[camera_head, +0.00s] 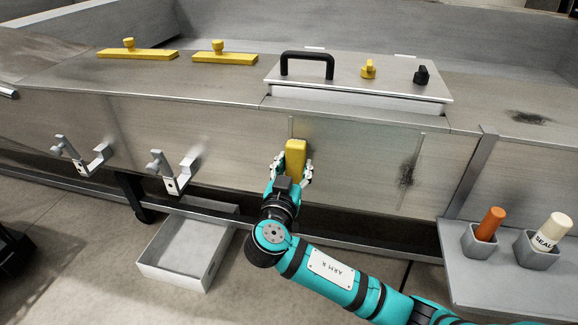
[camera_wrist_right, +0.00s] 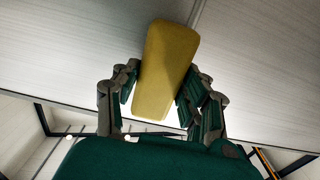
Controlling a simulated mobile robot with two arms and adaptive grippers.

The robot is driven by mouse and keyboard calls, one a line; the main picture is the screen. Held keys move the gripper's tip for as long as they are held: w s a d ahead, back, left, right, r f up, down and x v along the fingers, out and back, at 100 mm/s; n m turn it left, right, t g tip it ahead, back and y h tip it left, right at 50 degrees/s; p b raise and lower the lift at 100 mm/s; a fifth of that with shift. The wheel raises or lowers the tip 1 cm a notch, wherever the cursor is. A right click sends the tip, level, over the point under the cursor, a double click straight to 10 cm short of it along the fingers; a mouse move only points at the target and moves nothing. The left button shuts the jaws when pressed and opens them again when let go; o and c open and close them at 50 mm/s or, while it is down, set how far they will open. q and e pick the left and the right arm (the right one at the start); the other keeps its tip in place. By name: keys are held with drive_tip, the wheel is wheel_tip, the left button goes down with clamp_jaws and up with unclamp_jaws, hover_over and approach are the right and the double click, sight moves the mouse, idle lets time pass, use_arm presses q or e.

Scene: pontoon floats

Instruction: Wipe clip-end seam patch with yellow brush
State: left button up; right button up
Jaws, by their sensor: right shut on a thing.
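The yellow brush (camera_head: 295,156) shows as a plain yellow block, upright in front of the pontoon's side wall. My right gripper (camera_head: 292,172) is shut on it, with fingers on both sides. In the right wrist view the brush (camera_wrist_right: 165,70) stands out between the fingers (camera_wrist_right: 160,100); I cannot tell if its far end touches the wall. A dark smudged patch (camera_head: 407,173) lies on the side wall by a vertical seam, right of the brush and apart from it. Another dark patch (camera_head: 528,117) is on the top deck at right. My left gripper is not in view.
Two metal clips (camera_head: 80,155) (camera_head: 175,172) stick out of the wall at left. An open grey tray (camera_head: 190,245) sits on the floor below. A side shelf (camera_head: 500,285) holds an orange-handled tool (camera_head: 490,223) and a sealant bottle (camera_head: 552,232). A hatch lid (camera_head: 350,85) lies on the deck.

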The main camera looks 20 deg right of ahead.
drive_tip(key=shift+r+p, duration=0.45)
drive_tip(key=shift+r, duration=0.5)
drive_tip(key=shift+w+a+f, duration=0.1)
drive_tip(key=shift+a, duration=0.05)
use_arm(q)
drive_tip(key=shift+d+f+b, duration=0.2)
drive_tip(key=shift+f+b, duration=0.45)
drive_tip(key=shift+b, duration=0.5)
use_arm(e)
drive_tip(key=w+a, duration=0.2)
drive_tip(key=a, duration=0.1)
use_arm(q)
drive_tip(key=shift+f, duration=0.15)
use_arm(e)
drive_tip(key=v, duration=0.6)
